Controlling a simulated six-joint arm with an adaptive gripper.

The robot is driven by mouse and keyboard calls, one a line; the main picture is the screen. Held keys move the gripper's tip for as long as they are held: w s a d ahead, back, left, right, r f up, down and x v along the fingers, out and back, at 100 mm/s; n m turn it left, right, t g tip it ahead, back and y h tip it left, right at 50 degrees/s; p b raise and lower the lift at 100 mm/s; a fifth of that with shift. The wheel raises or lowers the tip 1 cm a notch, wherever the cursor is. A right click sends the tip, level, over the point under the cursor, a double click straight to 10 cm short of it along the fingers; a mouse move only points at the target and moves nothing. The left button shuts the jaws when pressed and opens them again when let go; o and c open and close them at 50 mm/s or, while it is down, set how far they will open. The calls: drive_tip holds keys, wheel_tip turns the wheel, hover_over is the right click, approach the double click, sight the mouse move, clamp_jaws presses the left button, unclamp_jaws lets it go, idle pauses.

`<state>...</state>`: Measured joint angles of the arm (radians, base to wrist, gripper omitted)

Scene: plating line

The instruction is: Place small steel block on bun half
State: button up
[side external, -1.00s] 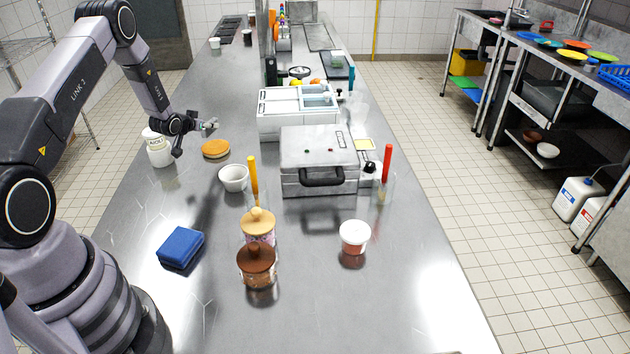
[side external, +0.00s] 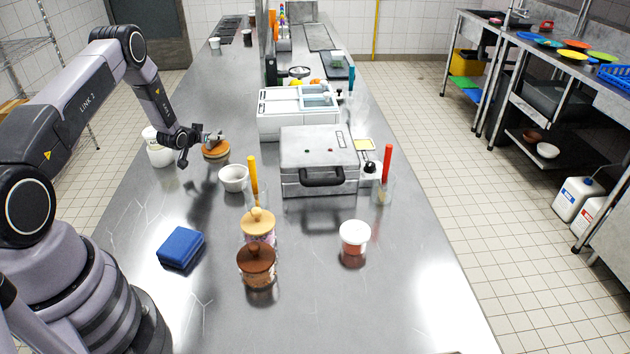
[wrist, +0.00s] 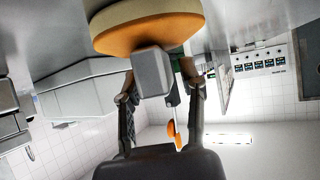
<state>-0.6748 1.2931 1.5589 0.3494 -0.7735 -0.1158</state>
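The small steel block (wrist: 152,72) is a grey cuboid between the fingertips of my gripper (wrist: 160,82) in the wrist view. It also shows at the tip of my gripper (side external: 205,137) in the side view, as a small grey shape. The bun half (side external: 217,150) is a round, orange-brown disc on the steel counter. It fills the top of the wrist view (wrist: 140,30), with the block overlapping its edge. My gripper is shut on the block, close over the bun half. I cannot tell whether the block touches the bun.
A white jar (side external: 158,150) stands just left of my gripper. A white bowl (side external: 233,178) is in front of the bun half. A grey press (side external: 318,150) and white bin unit (side external: 298,110) stand to the right.

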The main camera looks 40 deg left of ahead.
drive_tip(key=shift+r, duration=0.1)
drive_tip(key=shift+s+r, duration=0.15)
drive_tip(key=v, duration=1.1)
drive_tip(key=s+d+r+m+g+h, duration=0.1)
drive_tip(key=d+r, duration=0.7)
drive_tip(key=r, duration=0.4)
drive_tip(key=s+d+r+m+g, duration=0.1)
drive_tip(key=d+r, duration=0.7)
drive_tip(key=r, duration=0.5)
drive_tip(key=s+d+r+m+g+h, duration=0.1)
drive_tip(key=s+d+r, duration=0.1)
drive_tip(key=s+d, duration=0.3)
drive_tip(key=s+d+r+g+h, duration=0.1)
drive_tip(key=s+d, duration=0.4)
drive_tip(key=s, duration=0.7)
drive_tip(key=s+d+r+m+g+h, duration=0.1)
drive_tip(key=s+d+r, duration=0.3)
drive_tip(key=s, duration=0.4)
drive_tip(key=shift+s+d+m+h, duration=0.25)
drive_tip(key=shift+d+m+h, duration=0.05)
drive_tip(key=shift+d, duration=0.55)
